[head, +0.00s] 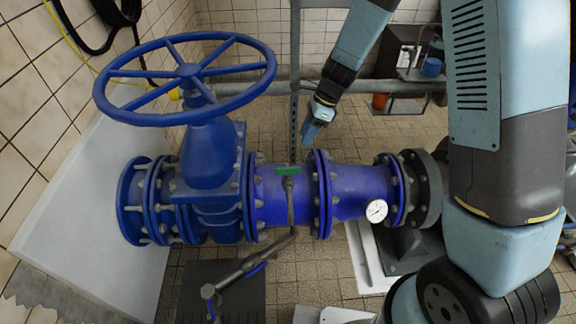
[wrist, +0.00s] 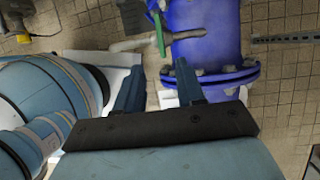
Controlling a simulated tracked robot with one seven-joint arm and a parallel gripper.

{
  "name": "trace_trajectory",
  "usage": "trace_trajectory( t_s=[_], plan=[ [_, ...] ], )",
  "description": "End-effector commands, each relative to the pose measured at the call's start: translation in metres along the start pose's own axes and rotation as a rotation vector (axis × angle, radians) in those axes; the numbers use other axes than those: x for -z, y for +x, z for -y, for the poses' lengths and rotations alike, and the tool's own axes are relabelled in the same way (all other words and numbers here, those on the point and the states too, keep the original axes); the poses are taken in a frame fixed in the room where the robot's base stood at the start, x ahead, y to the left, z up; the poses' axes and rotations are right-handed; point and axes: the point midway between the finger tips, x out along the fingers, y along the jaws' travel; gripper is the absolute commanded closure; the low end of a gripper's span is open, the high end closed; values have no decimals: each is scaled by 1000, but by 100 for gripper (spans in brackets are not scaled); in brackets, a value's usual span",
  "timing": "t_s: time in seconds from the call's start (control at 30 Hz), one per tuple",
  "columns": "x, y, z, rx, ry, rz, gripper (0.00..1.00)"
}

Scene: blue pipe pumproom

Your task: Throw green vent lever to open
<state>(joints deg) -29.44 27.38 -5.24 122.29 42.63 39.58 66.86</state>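The green vent lever (head: 289,170) is a short handle on a thin grey branch pipe at the front of the blue pipe (head: 335,190), left of the middle flange. In the wrist view the green lever (wrist: 160,32) shows upright, ahead of my fingertips and between their lines. My gripper (head: 309,136) is above and right of the lever in the head view, apart from it. In the wrist view my gripper (wrist: 158,68) has its two blue fingers spread, with nothing held between them. No contact with the lever is visible.
A large blue handwheel (head: 188,70) on its valve stands left of the lever. A round gauge (head: 376,210) sits to the right on the pipe. A bolted blue flange (wrist: 215,82) lies close to my right finger. A grey horizontal pipe (head: 260,88) runs behind.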

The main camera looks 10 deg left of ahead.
Motion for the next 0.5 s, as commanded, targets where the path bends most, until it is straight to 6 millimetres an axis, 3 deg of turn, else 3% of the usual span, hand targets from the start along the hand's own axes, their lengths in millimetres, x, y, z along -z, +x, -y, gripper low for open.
trace_trajectory(
  t_s=[0.17,0.5],
  plan=[
    [0,17,0,-4,4,0,62],
    [0,75,-1,-5,3,0,62]
  ],
)
